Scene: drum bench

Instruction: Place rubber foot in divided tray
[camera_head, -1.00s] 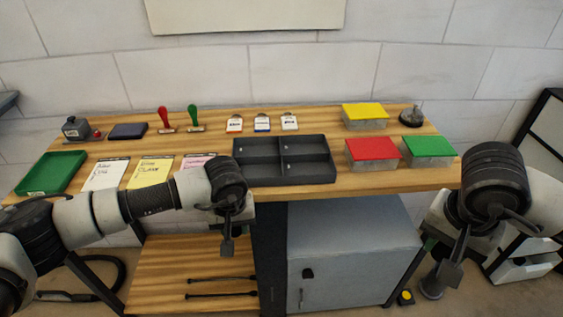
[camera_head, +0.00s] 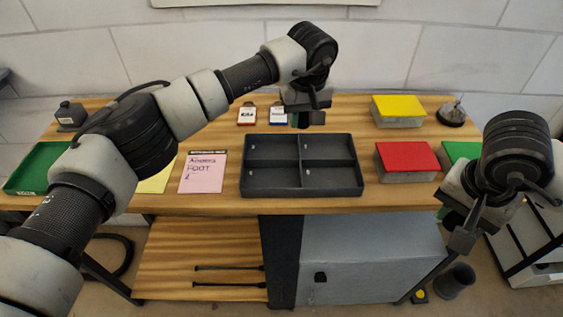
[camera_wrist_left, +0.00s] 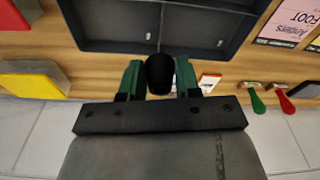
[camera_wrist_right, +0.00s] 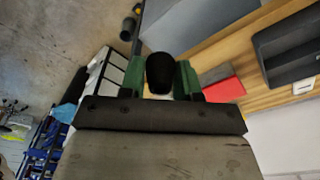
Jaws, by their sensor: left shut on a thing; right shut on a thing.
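The dark grey divided tray (camera_head: 302,190) sits near the front edge of the bench, its four-way compartments bare except for small pale marks. My left gripper (camera_head: 303,118) is above the bench just behind the tray. In the left wrist view its green fingers (camera_wrist_left: 159,80) are shut on a rounded black piece (camera_wrist_left: 160,74), which looks like a rubber foot; the tray wall is just beyond. My right gripper (camera_head: 462,238) is in front of the bench at right, low. In the right wrist view its fingers (camera_wrist_right: 160,80) are shut on a similar black piece (camera_wrist_right: 160,72).
Red-lidded (camera_head: 408,157), yellow-lidded (camera_head: 399,109) and green-lidded (camera_head: 460,152) boxes stand right of the tray. A pink note (camera_head: 202,172) reading "FOOT" lies left of it. Tags (camera_head: 247,116) lie behind, near the left gripper. A green tray (camera_head: 36,166) is at far left.

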